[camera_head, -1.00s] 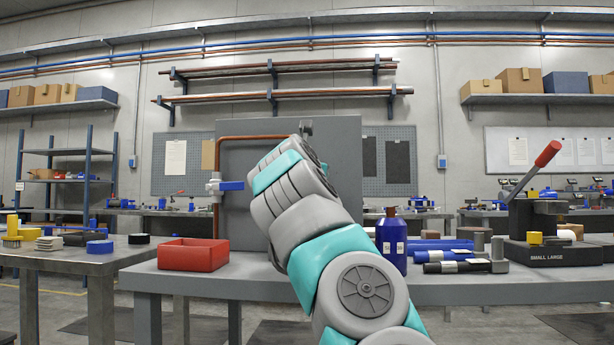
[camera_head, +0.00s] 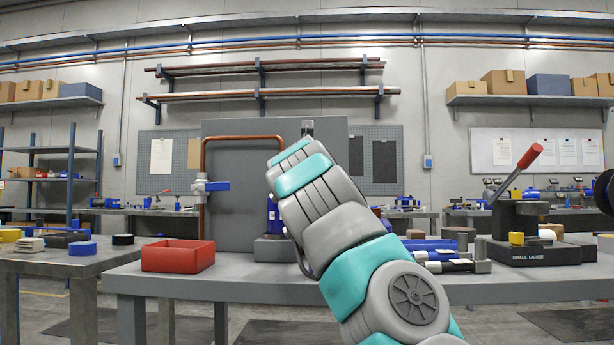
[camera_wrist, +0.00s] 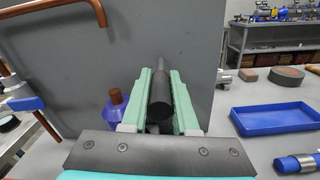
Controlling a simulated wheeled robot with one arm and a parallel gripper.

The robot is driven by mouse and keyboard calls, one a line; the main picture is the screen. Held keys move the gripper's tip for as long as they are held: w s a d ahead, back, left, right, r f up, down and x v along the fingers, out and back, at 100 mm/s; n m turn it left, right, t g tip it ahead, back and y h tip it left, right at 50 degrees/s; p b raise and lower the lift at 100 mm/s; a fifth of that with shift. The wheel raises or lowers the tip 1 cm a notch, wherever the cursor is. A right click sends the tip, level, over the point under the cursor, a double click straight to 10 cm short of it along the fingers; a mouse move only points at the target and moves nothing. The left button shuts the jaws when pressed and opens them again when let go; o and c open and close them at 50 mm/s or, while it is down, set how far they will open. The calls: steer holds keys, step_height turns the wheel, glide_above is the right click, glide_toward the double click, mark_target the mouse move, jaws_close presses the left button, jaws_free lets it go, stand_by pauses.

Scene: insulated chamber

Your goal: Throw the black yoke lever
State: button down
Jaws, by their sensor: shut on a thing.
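The black lever (camera_wrist: 160,98) shows in the wrist view as a dark round bar, running away from me between the two green fingers. My gripper (camera_wrist: 160,92) is shut on it, one finger along each side. The lever's lower mount is hidden by the gripper. In the head view my arm covers the fingers; a small dark upright piece (camera_head: 307,127) shows at the top of the grey panel (camera_head: 240,140), and I cannot tell whether it is the lever.
A blue-handled valve (camera_head: 210,186) on a copper pipe stands left of my arm. A red tray (camera_head: 178,256) sits on the bench, and a blue bottle (camera_wrist: 115,108) stands by the panel. A blue tray (camera_wrist: 272,120) and a red-handled press (camera_head: 525,210) are to the right.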

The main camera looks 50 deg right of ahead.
steer(key=c, duration=1)
jaws_free()
steer(key=shift+v, duration=3.85)
steer(key=shift+s, duration=0.1)
